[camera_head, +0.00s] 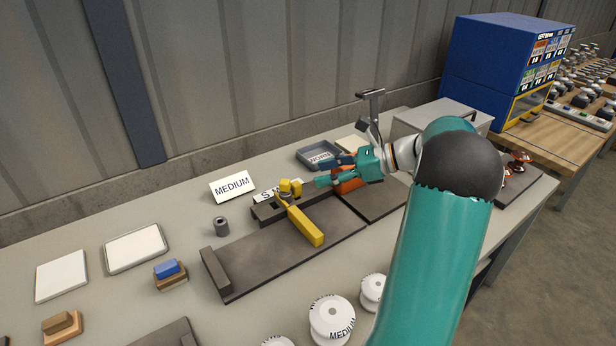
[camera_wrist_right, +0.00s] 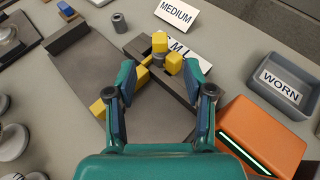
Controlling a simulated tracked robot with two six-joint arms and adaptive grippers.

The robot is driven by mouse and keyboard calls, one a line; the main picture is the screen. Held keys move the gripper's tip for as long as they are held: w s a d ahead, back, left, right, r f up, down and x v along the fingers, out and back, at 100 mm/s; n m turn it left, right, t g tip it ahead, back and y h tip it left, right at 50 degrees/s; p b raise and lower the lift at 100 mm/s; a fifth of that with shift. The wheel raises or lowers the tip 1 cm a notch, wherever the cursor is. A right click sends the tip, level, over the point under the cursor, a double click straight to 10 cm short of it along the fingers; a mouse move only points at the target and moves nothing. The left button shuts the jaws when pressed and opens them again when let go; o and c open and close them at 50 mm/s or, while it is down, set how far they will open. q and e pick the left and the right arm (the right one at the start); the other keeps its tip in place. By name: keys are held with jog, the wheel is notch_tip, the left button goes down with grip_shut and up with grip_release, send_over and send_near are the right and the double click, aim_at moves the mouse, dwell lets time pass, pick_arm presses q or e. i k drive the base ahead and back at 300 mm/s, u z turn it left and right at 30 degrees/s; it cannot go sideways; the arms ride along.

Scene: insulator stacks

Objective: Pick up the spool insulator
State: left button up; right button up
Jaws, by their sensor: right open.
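White spool insulators stand on the table at the bottom of the head view: a large one marked MEDIUM (camera_head: 331,322), a smaller one (camera_head: 373,289) to its right, and one cut off at the frame edge. White spools (camera_wrist_right: 14,142) also show at the left edge of the wrist view. My right gripper (camera_head: 322,181) is open and empty, well behind the spools. In the wrist view its fingers (camera_wrist_right: 161,78) are spread, with a yellow gauge-like tool (camera_wrist_right: 160,43) on a dark fixture beyond them. My left gripper is not in view.
A dark base plate (camera_head: 275,262) lies mid-table with a yellow bar (camera_head: 305,226) on it. A MEDIUM sign (camera_head: 232,186), a grey cylinder (camera_head: 221,226), a WORN tray (camera_wrist_right: 299,97) and an orange box (camera_wrist_right: 268,125) surround it.

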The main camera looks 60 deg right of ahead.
aim_at(332, 318)
jog(key=k, duration=1.5)
